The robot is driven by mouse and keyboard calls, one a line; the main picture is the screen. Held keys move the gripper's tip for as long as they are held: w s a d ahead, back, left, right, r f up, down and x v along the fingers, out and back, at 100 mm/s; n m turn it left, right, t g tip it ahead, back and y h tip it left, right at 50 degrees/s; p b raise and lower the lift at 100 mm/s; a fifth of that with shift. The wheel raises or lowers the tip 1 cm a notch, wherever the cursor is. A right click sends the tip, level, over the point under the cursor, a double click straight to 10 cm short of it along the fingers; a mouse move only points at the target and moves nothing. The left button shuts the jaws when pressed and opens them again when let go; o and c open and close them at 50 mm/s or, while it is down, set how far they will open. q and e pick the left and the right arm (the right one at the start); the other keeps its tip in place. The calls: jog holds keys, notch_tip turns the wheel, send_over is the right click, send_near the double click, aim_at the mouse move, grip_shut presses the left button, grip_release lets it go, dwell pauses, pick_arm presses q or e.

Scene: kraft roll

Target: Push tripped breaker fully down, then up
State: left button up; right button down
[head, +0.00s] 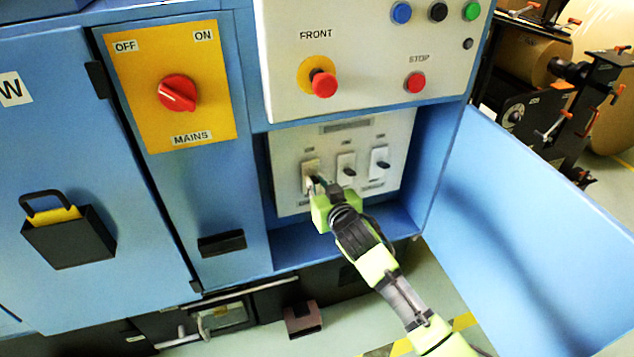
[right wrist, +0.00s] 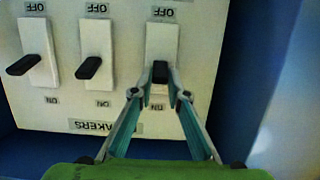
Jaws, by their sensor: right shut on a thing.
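Three breakers sit on a white panel in the recess of the blue cabinet, each a white plate with a black lever. The left breaker (head: 310,168) in the head view is the one at my right gripper (head: 318,184); in the right wrist view, which is upside down, that breaker (right wrist: 162,42) is at the right. The right gripper's two fingertips (right wrist: 160,88) are closed around its black lever (right wrist: 160,70). The lever's exact position is hard to tell behind the fingers. The middle breaker (head: 346,162) and right breaker (head: 380,158) are untouched. My left gripper is out of view.
The open blue door (head: 545,215) stands to the right of the recess. Above is a control panel with a red emergency button (head: 323,84) and stop button (head: 415,82). A red mains switch (head: 177,92) on a yellow plate is at the left.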

jog(key=c, duration=2)
grip_release()
jog(key=shift+o, duration=0.2)
jog(key=v, duration=1.2)
